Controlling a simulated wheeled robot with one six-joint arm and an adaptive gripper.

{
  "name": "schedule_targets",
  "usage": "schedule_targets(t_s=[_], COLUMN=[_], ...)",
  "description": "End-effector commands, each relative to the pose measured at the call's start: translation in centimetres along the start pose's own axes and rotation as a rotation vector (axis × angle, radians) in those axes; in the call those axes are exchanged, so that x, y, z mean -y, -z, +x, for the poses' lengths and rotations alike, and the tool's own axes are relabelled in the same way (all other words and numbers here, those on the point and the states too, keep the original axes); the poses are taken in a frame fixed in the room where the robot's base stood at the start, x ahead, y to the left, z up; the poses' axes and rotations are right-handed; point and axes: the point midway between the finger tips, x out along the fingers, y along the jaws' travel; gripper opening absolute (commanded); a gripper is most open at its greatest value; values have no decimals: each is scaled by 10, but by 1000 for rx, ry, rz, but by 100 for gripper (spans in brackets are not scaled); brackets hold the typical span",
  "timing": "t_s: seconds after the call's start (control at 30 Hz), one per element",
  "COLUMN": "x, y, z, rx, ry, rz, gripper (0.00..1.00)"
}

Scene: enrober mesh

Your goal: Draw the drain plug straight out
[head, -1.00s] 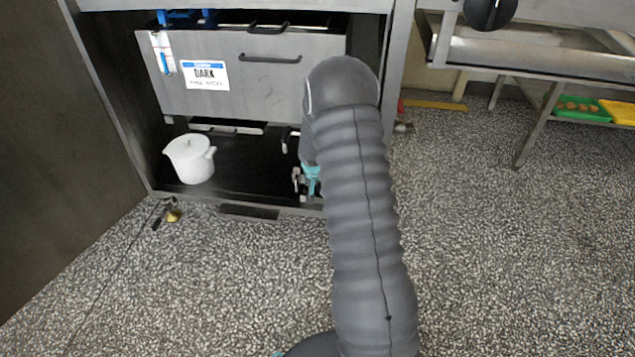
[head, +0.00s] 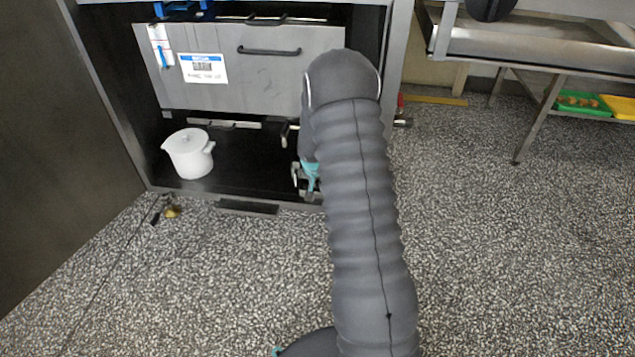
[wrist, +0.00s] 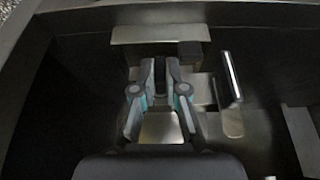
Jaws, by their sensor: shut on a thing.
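In the wrist view my gripper (wrist: 160,82) points into the dark lower bay of the machine. Its two fingers are closed on a small dark part between the tips, which I take to be the drain plug (wrist: 160,72). The fingers cover its sides, and I cannot tell how far it sits in its seat. In the head view my gripper (head: 308,178) shows only as a bit of teal and metal low in the bay, mostly hidden behind my arm. The plug cannot be made out there.
A pale metal lever (wrist: 231,76) stands just right of the fingers. The grey tank front (head: 240,85) with a label is above. A small brass fitting (head: 171,211) lies on the speckled floor.

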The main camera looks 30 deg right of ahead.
Motion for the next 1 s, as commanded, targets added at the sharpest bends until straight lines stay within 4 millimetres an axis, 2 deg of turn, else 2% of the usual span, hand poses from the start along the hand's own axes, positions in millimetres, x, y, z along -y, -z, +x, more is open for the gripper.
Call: schedule_targets(t_s=[1.0], x=[0], y=[-36], z=[-15], rx=[0], ry=[0], rz=[-1], gripper=[0])
